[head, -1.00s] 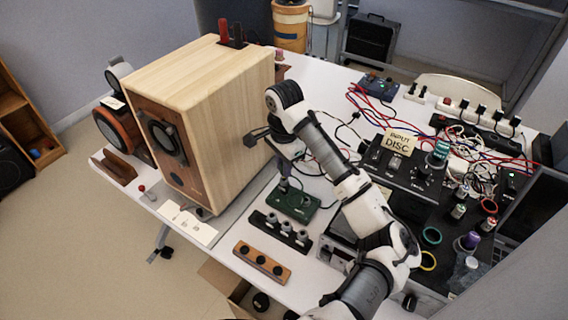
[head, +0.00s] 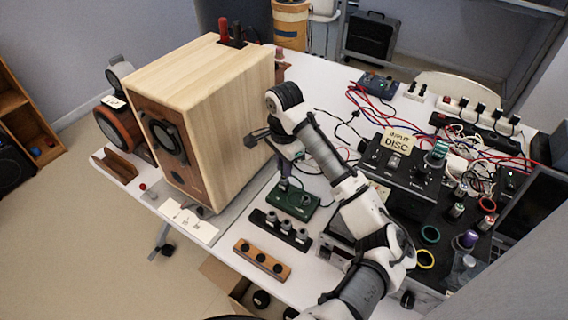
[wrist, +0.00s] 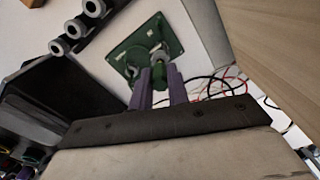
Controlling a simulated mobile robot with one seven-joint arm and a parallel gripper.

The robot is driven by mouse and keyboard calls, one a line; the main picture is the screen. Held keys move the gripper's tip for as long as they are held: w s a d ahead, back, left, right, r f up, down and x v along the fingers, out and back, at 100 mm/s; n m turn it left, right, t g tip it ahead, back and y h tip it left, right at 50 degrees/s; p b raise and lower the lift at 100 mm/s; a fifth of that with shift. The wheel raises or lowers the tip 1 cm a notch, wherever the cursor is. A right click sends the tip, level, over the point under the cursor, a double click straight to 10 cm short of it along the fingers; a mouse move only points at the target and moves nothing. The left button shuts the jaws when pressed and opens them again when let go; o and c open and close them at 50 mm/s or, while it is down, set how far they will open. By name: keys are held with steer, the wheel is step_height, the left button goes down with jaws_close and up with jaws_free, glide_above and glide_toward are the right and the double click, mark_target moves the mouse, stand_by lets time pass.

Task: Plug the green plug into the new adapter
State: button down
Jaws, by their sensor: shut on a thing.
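My gripper (head: 284,184) points down over a dark green base (head: 295,203) on the white table. In the wrist view, its two purplish fingers (wrist: 158,88) are shut on a green plug (wrist: 160,62), standing over the same green base (wrist: 125,60). The fingers hide part of the plug, and I cannot tell whether it touches the base. A black strip with grey round connectors (head: 281,228) lies in front of the base; its connectors also show at the wrist view's upper left (wrist: 75,29). I cannot tell for sure which piece is the new adapter.
A large wooden speaker (head: 228,120) stands close to the left of my gripper. A wooden strip with dark holes (head: 262,260) lies near the front edge. Black equipment labelled DISC (head: 398,143) and tangled cables (head: 480,160) fill the right side.

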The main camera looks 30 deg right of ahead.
steer(key=shift+f, duration=0.65)
steer(key=c, duration=1.3)
jaws_free()
steer(key=shift+r, duration=0.15)
steer(key=shift+r+p, duration=2.3)
steer(key=shift+r, duration=1.35)
steer(key=shift+f, duration=0.1)
